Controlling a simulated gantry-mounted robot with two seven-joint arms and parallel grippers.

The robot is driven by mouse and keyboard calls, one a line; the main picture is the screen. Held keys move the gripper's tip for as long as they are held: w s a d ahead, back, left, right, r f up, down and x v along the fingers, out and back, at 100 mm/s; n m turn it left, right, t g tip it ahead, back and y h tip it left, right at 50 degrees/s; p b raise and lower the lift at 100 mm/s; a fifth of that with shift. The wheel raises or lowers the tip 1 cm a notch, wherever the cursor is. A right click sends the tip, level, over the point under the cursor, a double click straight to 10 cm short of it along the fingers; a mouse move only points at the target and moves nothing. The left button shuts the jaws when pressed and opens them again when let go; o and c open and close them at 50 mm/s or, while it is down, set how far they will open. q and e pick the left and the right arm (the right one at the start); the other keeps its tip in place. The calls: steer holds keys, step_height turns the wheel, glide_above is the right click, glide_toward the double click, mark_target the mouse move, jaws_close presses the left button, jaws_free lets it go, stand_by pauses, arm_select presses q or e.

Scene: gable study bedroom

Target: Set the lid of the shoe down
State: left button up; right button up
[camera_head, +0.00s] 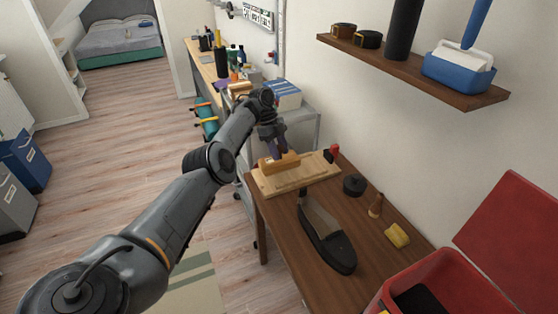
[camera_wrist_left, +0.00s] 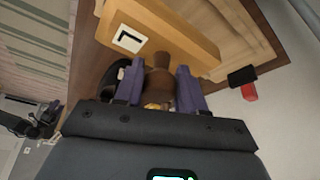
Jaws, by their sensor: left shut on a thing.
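My left gripper (camera_head: 277,150) is over the far end of the brown table. It is shut on a brown knob (camera_wrist_left: 158,80), with one purple finger on each side in the left wrist view. The knob adjoins a light wooden block (camera_head: 280,162), which seems to be the lid; it carries a white label with a black mark in the left wrist view (camera_wrist_left: 160,35). The block is over a pale wooden board (camera_head: 312,175); I cannot tell whether they touch. A dark shoe (camera_head: 328,238) lies on the table in front of the board. My right gripper is out of view.
A black round tin (camera_head: 354,185), a wooden-handled brush (camera_head: 376,206) and a yellow sponge (camera_head: 397,235) lie on the table's right side. A small red and black item (camera_head: 333,153) stands at the board's far edge. An open red box (camera_head: 450,290) is at the near right.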

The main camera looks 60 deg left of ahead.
arm_select(q)
steer(key=shift+f+b, duration=0.4)
steer(key=shift+f, duration=1.6)
steer(key=shift+f, duration=0.1)
steer(key=o, duration=1)
